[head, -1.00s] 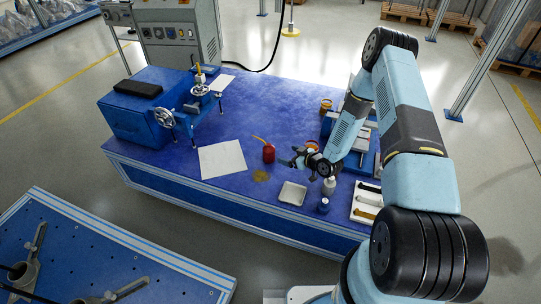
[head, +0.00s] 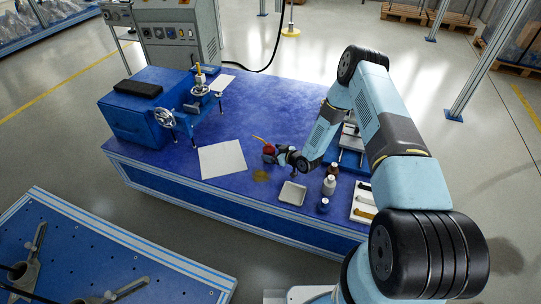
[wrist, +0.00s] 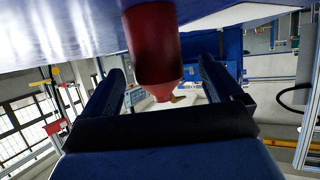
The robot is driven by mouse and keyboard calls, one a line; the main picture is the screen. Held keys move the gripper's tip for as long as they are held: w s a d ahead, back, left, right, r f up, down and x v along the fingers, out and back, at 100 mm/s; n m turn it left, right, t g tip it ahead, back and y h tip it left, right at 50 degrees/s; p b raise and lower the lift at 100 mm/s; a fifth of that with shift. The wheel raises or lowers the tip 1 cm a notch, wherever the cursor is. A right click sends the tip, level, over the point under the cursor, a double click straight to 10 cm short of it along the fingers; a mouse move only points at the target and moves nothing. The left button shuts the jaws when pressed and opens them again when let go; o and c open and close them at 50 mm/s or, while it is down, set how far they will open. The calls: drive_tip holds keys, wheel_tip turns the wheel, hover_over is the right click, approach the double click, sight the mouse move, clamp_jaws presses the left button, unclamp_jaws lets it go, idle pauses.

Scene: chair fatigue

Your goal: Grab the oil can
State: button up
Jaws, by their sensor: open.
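The oil can (head: 268,149) is a red can with a thin yellow spout. It stands on the blue workbench (head: 262,108), right of a white sheet. My gripper (head: 278,155) is low over the bench at the can's right side in the head view. In the wrist view the red can (wrist: 153,45) hangs upside down in the picture, its narrow top pointing down. My open gripper (wrist: 163,72) has one finger on either side of the can in that view, with gaps showing on both sides. The can's far side is hidden.
A white sheet (head: 222,159), a yellowish stain (head: 261,176) and a small white tray (head: 292,193) lie nearby. A white bottle (head: 329,186) and a blue jar (head: 323,206) stand to the right. A blue machine (head: 150,105) occupies the bench's left end.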

drive_tip(key=shift+x, duration=1.65)
drive_tip(key=shift+c, duration=0.4)
drive_tip(key=c, duration=1.3)
